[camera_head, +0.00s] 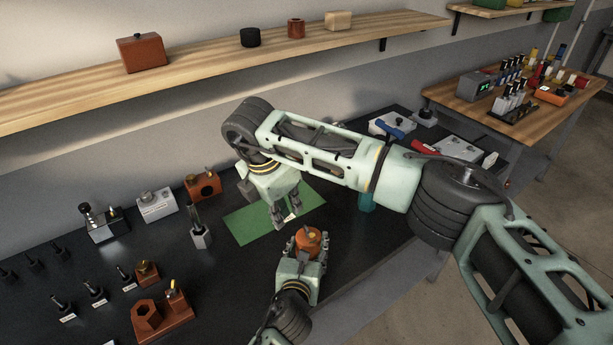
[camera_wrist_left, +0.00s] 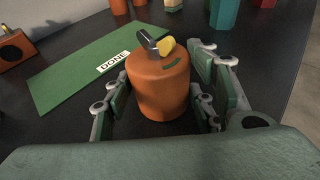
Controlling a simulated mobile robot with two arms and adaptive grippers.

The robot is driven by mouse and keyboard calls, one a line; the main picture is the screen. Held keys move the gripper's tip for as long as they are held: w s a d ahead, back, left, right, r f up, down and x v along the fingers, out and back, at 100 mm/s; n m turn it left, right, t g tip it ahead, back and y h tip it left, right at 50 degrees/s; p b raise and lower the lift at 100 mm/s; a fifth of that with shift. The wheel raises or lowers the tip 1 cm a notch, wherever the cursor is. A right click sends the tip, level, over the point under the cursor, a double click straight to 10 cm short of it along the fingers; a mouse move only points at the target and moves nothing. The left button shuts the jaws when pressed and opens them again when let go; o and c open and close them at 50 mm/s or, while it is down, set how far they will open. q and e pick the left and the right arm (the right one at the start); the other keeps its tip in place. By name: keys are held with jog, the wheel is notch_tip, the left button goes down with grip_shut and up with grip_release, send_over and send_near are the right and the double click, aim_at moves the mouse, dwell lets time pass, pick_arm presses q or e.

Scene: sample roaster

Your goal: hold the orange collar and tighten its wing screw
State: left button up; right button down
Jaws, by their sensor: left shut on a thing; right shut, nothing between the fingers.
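The orange collar (camera_head: 308,237) is a short upright cylinder at the front edge of the green mat. In the left wrist view the collar (camera_wrist_left: 158,90) stands between the fingers of my left gripper (camera_head: 306,250), which is shut on it. On its top is the wing screw (camera_wrist_left: 166,46) with a yellow tip, next to a dark grey curved piece (camera_wrist_left: 146,41). My right gripper (camera_head: 284,217) is shut and empty, pointing down over the mat just behind and left of the collar. It does not show in the left wrist view.
The green mat (camera_head: 248,227) bears a white DONE label (camera_wrist_left: 113,62). A teal container (camera_head: 367,200) stands to the right. Orange blocks (camera_head: 147,313), small tools and a grey holder (camera_head: 201,237) stand on the left of the dark table. A wooden shelf (camera_head: 200,73) runs above.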

dwell(0.3)
pick_arm(q)
jog(key=o, duration=1.5)
jog(key=shift+s, duration=0.1)
jog(key=v, duration=1.2)
